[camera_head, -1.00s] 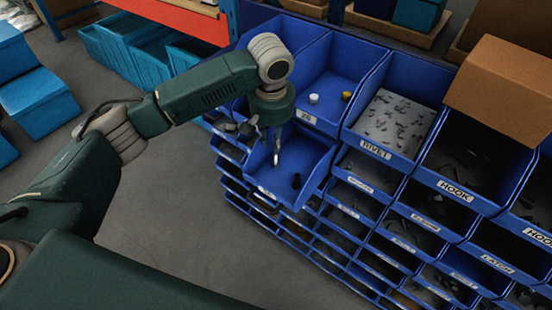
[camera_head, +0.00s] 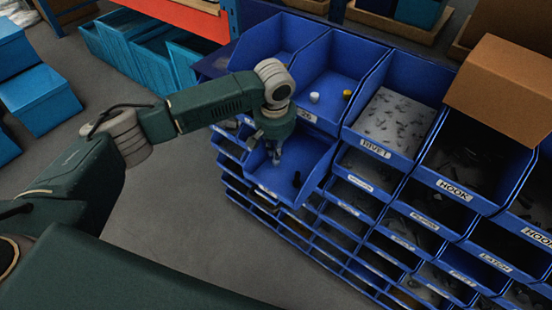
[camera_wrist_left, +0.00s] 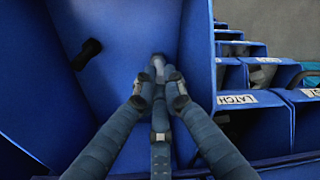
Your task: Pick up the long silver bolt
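The long silver bolt (camera_wrist_left: 158,62) shows in the left wrist view only as a small pale end between my fingertips; the rest is hidden by the fingers. My left gripper (camera_head: 274,152) reaches down into an open blue bin (camera_head: 268,181). In the wrist view the fingers of my left gripper (camera_wrist_left: 161,78) are drawn together around the bolt. A short black bolt (camera_wrist_left: 88,52) lies apart, to the left of the fingers in that view; in the head view the black bolt (camera_head: 296,178) is right of my gripper. My right gripper is not in view.
Blue bins with labels stack around and below. The bin behind holds a white piece (camera_head: 314,97) and a yellow piece (camera_head: 347,94). A RIVET bin (camera_head: 373,149) is on the right. A cardboard box (camera_head: 505,88) stands on top at the right. Grey floor is free at the left.

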